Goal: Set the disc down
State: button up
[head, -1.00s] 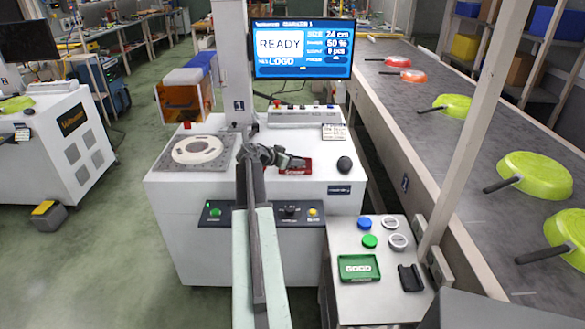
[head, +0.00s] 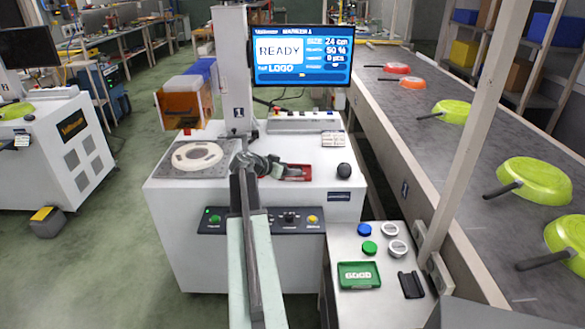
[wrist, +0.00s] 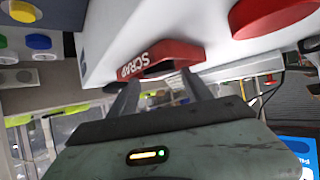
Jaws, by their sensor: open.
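My gripper (head: 281,169) is at the red scrap tray (head: 298,178) on the white machine's top. In the wrist view my two fingers (wrist: 162,83) are apart, with their tips close to the tray (wrist: 170,58), which is marked SCRAP. I see no disc between the fingers. Whether a disc lies in the scrap tray cannot be told, as its inside is hidden. On the side stand are a blue disc (head: 364,230), a green disc (head: 370,248) and two grey discs (head: 390,230) (head: 397,248).
A round pale fixture (head: 197,156) is left of my gripper, and a black knob (head: 343,171) is right of the scrap tray. The screen (head: 302,55) reads READY. A post (head: 470,140) stands before the conveyor (head: 420,130), which carries several pans.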

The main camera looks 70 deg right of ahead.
jog(key=p+v, duration=0.3)
jog(key=v, duration=0.5)
jog(key=shift+a+r, duration=0.1)
jog(key=shift+r, duration=0.1)
jog(key=shift+w+a+r+p, duration=0.15)
jog(key=shift+a+p, duration=0.15)
jog(key=shift+a, duration=0.15)
jog(key=w+a+f+n+t+y, duration=0.2)
jog(key=w+a+f+n, duration=0.15)
jog(key=w+a, duration=0.55)
jog(key=w+a+f+n+t+y, duration=0.1)
jog(key=w+a+f+n, duration=0.3)
jog(key=a, duration=0.9)
jog(key=w+a+f+n+t+y, duration=0.2)
jog(key=w+a+n, duration=0.2)
jog(key=w+a, duration=0.55)
jog(key=a+f+n+y, duration=0.1)
jog(key=a+n+y, duration=0.2)
jog(key=a, duration=1.5)
jog(key=a+f+n+y, duration=0.2)
jog(key=a+n, duration=0.6)
jog(key=a, duration=1.1)
jog(key=shift+s+a+y, duration=0.25)
jog(key=shift+s+y, duration=0.1)
jog(key=shift+y, duration=0.25)
